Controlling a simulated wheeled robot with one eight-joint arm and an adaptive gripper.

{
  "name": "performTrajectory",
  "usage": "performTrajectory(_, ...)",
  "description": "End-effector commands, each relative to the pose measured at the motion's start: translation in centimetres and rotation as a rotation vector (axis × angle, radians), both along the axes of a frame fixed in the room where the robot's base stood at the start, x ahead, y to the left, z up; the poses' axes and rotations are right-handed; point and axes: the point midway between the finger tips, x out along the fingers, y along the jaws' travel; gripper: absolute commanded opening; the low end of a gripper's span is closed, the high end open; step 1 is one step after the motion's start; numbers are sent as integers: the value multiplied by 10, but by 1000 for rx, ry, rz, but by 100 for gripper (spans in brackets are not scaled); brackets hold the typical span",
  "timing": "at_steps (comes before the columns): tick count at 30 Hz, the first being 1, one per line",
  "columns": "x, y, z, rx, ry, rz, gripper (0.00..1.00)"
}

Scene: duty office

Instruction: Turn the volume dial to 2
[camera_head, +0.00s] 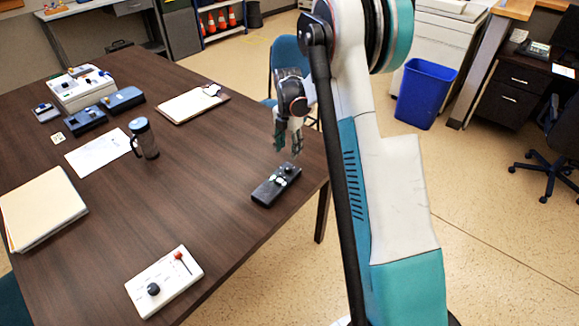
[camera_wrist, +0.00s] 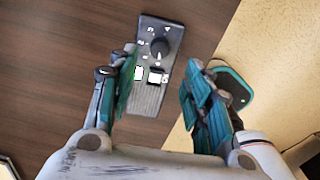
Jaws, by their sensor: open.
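A black box (camera_head: 276,185) with a dark round dial lies near the right edge of the table. In the wrist view the dial (camera_wrist: 159,47) stands on its upper part, with small white markings around it, too small to read. Two white-lit squares sit below the dial, above a ribbed grey area. Where the dial points I cannot tell. My gripper (camera_head: 288,150) is above the box, pointing down. In the wrist view its teal fingers (camera_wrist: 160,75) are apart, one on each side of the box, with nothing between them; the dial lies slightly beyond the fingertips.
A white box (camera_head: 172,280) with a black knob and red lever lies at the front of the table (camera_head: 215,170). A tumbler (camera_head: 146,138), clipboard (camera_head: 193,103), folders (camera_head: 42,208) and several devices lie farther left and back. The tabletop around the black box is clear.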

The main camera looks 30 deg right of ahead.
Motion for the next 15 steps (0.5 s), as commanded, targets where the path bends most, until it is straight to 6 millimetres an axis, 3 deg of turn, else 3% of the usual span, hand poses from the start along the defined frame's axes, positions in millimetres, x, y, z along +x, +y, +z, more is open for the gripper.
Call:
performTrajectory(1,0,0,-14,0,0,0,45)
performTrajectory(6,0,0,-47,0,-1,-1,45)
performTrajectory(15,0,0,-84,0,-1,-1,45)
